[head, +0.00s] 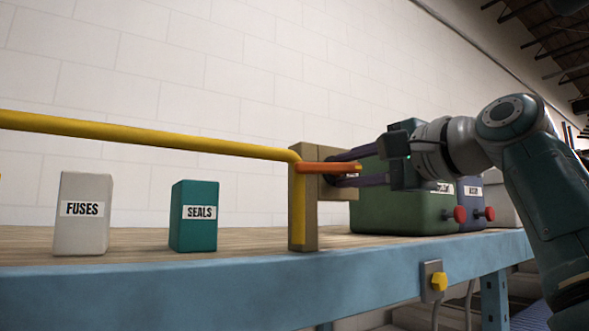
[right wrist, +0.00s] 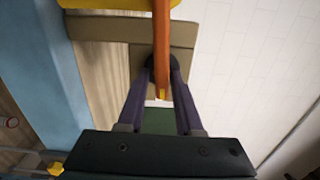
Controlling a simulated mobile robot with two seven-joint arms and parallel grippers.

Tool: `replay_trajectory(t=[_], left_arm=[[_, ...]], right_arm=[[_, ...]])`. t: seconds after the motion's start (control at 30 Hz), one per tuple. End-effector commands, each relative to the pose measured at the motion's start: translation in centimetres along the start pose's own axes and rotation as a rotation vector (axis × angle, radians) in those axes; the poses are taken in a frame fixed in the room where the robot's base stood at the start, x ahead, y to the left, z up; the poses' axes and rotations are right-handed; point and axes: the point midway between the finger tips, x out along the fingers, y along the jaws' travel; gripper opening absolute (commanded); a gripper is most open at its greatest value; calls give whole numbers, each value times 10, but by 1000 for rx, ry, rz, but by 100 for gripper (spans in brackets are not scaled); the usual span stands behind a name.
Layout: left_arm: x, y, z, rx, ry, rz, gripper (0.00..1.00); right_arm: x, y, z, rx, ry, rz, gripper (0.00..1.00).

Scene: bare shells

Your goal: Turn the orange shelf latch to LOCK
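The orange shelf latch (head: 328,168) is a flat bar lying level across a tan wooden post on the shelf, its free end pointing right. In the right wrist view the latch (right wrist: 161,45) runs down the picture, with a small yellow mark near its end. My right gripper (head: 332,171) reaches in from the right, one purple finger above the latch and one below. In the right wrist view its fingers (right wrist: 162,70) stand either side of the latch, seemingly with a small gap. No LOCK marking is readable. My left gripper is not in view.
A yellow rail (head: 150,135) runs from the left to the post (head: 310,215). A white FUSES box (head: 82,230) and a teal SEALS box (head: 193,233) stand left. A green case (head: 405,212) with a red knob (head: 460,214) stands close behind the gripper, right of the post.

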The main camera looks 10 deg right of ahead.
Motion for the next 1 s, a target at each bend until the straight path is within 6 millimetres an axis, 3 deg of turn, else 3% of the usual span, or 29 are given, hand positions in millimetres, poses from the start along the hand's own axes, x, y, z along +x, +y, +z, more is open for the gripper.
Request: replay_trajectory(t=[0.13,0.47,1.0], left_arm=[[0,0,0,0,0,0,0],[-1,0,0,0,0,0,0],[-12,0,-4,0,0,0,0]], right_arm=[[-1,-1,-3,-2,8,-2,50],[-7,-2,-5,-4,14,-5,50],[-93,-2,-3,-4,12,-3,50]])
